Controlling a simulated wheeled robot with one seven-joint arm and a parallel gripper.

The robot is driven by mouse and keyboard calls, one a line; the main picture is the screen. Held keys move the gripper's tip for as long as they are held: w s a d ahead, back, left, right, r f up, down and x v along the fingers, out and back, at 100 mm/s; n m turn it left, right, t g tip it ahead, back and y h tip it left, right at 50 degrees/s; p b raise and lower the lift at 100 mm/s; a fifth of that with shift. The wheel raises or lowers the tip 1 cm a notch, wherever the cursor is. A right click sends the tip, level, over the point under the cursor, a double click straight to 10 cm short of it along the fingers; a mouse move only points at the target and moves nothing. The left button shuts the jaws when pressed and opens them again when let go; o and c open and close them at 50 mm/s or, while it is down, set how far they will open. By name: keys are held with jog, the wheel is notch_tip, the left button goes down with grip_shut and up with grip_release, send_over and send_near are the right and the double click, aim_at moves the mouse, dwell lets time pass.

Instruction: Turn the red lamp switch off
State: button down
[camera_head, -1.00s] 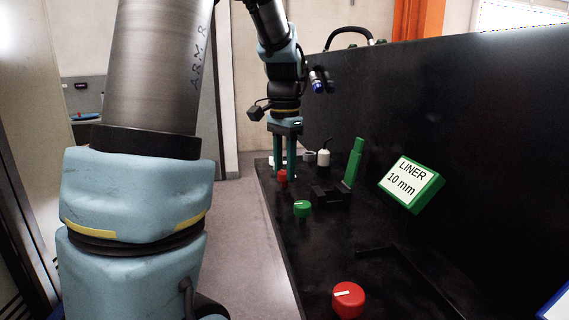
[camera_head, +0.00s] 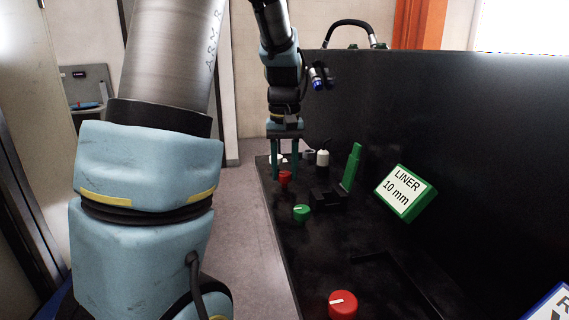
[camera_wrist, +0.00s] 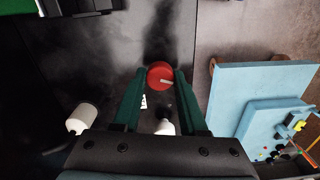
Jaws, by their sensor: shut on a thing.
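A red round switch knob (camera_head: 285,177) with a white pointer line stands at the far end of the black panel (camera_head: 330,245). My gripper (camera_head: 284,172) points down over it, with its two green fingers on either side. The gripper is shut on this knob. A second red knob (camera_head: 343,305) with a white line stands at the near end of the panel, away from the gripper. No lamp can be made out.
A green knob (camera_head: 301,213) stands between the two red ones. A white cylinder (camera_head: 322,157) and a green upright block (camera_head: 351,166) stand nearby. A green-framed "LINER 10 mm" sign (camera_head: 405,192) is at the right. A blue surface (camera_wrist: 255,105) lies beyond the panel edge.

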aim_at(284, 173)
jog(key=shift+r+n+p, duration=0.1)
jog(key=shift+n+p, duration=0.6)
jog(key=shift+n, duration=1)
jog(key=shift+c, duration=2.2)
grip_release()
notch_tip(284, 173, up, 11)
jog(key=b, duration=0.1)
jog(key=shift+b, duration=0.3)
jog(key=shift+f, duration=0.2)
jog(key=s+a+f+m, duration=0.2)
jog(key=s+a+f, duration=0.3)
jog(key=f, duration=0.3)
jog(key=s+a+f+m+t, duration=0.1)
jog(key=s+a+f+m, duration=0.1)
jog(key=s+a+f, duration=0.4)
notch_tip(284, 173, down, 2)
jog(key=shift+s+a+f+t, duration=0.2)
jog(key=shift+s+a+t, duration=0.05)
jog(key=shift+t, duration=0.05)
